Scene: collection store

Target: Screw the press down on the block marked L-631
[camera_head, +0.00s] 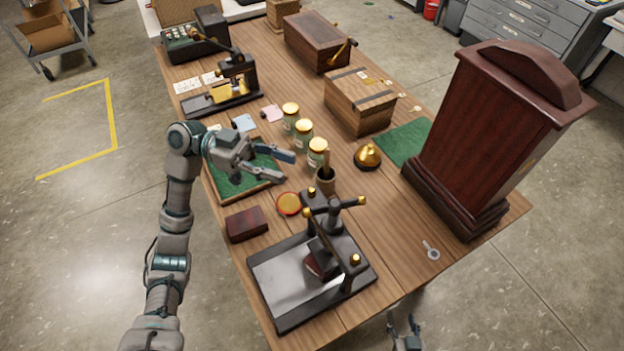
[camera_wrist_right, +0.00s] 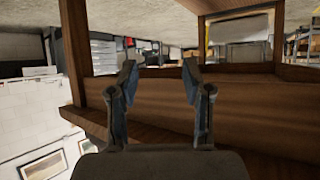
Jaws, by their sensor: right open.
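The press (camera_head: 264,288) is a dark frame with brass-tipped handle ends and a pale bed, at the near end of the table. A dark red block (camera_head: 318,264) sits on its bed beneath the dark pressing part; I cannot tell whether they touch. A second dark red block (camera_head: 246,224) lies on the table left of the press. No L-631 mark is legible. My left gripper (camera_head: 288,166) is open and empty above the table, beyond the press. My right gripper (camera_head: 405,325) is low beside the table's near right edge; the right wrist view shows its fingers (camera_wrist_right: 160,80) apart and empty.
A tall dark red wooden case (camera_head: 490,130) stands at the right. Three jars (camera_head: 303,133), a brass bell (camera_head: 367,156), a dark cup (camera_head: 325,180) and a round orange-topped item (camera_head: 288,204) stand beyond the press. A small metal item (camera_head: 430,250) lies right of it.

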